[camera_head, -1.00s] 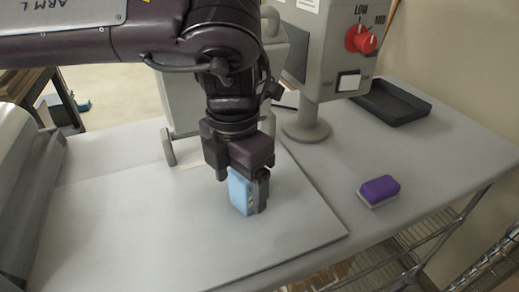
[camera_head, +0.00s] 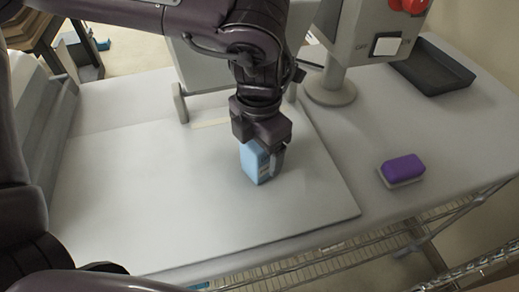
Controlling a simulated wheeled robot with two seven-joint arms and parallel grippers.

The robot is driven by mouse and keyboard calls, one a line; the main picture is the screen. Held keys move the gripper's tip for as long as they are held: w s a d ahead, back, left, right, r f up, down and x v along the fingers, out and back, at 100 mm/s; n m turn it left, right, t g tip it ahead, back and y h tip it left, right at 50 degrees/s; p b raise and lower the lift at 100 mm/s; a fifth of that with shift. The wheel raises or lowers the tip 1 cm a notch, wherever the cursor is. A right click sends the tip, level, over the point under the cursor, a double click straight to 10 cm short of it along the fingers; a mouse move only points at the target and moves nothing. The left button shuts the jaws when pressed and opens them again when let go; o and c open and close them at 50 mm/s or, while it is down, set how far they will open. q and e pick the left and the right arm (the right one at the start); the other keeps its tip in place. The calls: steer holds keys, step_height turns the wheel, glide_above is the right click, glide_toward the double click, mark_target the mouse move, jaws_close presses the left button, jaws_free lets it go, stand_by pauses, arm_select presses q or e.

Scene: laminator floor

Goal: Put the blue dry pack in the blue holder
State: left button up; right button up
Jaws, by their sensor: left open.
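The light-blue dry pack (camera_head: 252,163) stands upright on the pale board in the middle of the view. My left gripper (camera_head: 262,160) points down over it, its fingers at the pack's sides. The jaws are open, and the near finger hides part of the pack's right side. I cannot tell whether the fingers touch it. I cannot make out a blue holder for certain; only a small strip of blue (camera_head: 200,286) shows below the table's front edge. My right gripper is not in view.
The pale board (camera_head: 130,200) is mostly clear. A purple block on a pale base (camera_head: 403,169) sits to its right. A grey machine post with a round foot (camera_head: 330,90) stands behind, and a dark tray (camera_head: 437,68) lies at the back right. Wire shelving (camera_head: 330,262) runs below the front edge.

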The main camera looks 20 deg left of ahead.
arm_select(q)
steer(key=shift+s, duration=0.1)
steer(key=shift+c, duration=0.5)
steer(key=c, duration=1.1)
